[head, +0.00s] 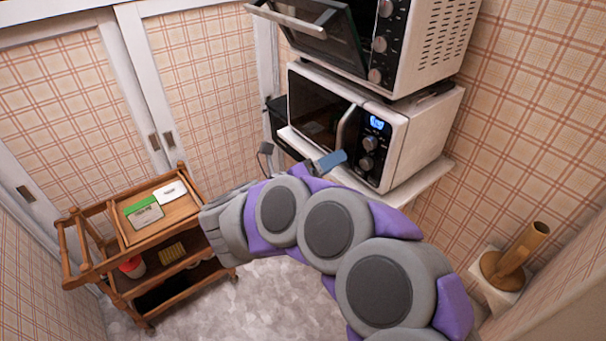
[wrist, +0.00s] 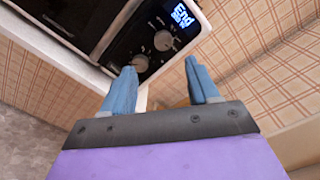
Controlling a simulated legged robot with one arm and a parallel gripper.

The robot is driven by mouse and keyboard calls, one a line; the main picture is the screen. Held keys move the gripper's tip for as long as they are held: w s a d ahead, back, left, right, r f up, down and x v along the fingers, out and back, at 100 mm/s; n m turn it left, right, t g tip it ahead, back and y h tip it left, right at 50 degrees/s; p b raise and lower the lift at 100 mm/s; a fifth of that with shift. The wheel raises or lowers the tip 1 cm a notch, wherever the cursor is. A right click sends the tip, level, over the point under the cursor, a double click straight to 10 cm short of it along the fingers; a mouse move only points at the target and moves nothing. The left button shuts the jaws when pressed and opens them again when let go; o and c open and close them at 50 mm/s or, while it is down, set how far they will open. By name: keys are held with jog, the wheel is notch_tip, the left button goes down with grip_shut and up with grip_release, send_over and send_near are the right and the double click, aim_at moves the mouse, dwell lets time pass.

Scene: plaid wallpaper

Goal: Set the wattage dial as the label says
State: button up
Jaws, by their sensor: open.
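The white microwave (head: 425,135) sits on a wall shelf, with a lit blue display (head: 376,123) that reads "End" in the wrist view (wrist: 182,15). Below the display are an upper dial (head: 369,143) and a lower dial (head: 366,163). The wrist view also shows the upper dial (wrist: 163,40) and the lower dial (wrist: 139,62). I cannot read their markings or tell which sets wattage. My gripper (wrist: 160,70) is open and empty, its blue fingers apart just in front of the lower dial. A green-and-white package (head: 145,212), possibly bearing the label, lies on the cart; its print is unreadable.
A toaster oven (head: 425,45) with its door open stands above the microwave. The wooden cart (head: 127,283) stands at left, with a white item (head: 170,192) on top. A brown holder (head: 515,260) is at right. The floor (head: 290,300) shows clear in front.

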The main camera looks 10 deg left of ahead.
jog(key=v, duration=0.7)
jog(key=shift+p, duration=0.4)
jog(key=shift+w, duration=0.1)
